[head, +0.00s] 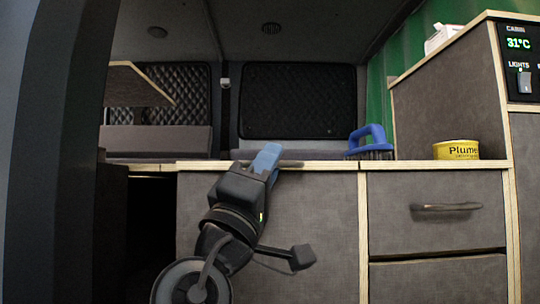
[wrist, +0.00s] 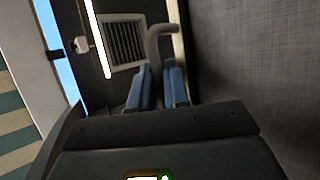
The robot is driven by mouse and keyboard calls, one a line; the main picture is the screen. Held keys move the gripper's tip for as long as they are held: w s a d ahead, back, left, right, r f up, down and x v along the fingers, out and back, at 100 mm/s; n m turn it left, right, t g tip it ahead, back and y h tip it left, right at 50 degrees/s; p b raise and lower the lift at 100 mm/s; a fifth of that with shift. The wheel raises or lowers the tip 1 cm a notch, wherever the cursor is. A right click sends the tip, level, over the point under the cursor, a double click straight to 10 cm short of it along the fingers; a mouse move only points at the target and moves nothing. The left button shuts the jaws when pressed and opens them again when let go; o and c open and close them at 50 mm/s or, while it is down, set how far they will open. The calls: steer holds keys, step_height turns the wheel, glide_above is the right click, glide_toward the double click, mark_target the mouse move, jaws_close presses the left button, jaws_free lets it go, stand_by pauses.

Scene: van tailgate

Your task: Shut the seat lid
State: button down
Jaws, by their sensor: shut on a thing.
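My gripper (head: 265,160) is at the pale wooden top edge of a grey fabric-textured panel (head: 320,230) in the head view. In the wrist view its blue fingers (wrist: 159,88) are shut on a curved grey bar handle (wrist: 160,40). The handle also shows as a dark bar at the panel's top edge in the head view (head: 291,164). In the wrist view a grey panel (wrist: 255,70) fills the right side, close beside the fingers. Which panel is the seat lid, and how far it stands open, I cannot tell. My arm hides part of the front panel.
A blue brush (head: 371,138) and a yellow tin (head: 456,150) stand on the counter to the right. Below is a drawer with a bar handle (head: 445,208). A wood-edged panel (head: 138,86) hangs at upper left, above a dark gap. A pillar (head: 60,150) borders the left.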

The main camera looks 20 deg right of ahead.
steer(key=shift+s+a+f, duration=0.1)
steer(key=shift+f, duration=0.1)
steer(key=c, duration=1.5)
jaws_free()
steer(key=shift+o, duration=0.2)
steer(key=v, duration=0.7)
steer(key=shift+s+a+f+p, duration=0.2)
steer(key=shift+a+p, duration=0.05)
steer(key=shift+p, duration=0.2)
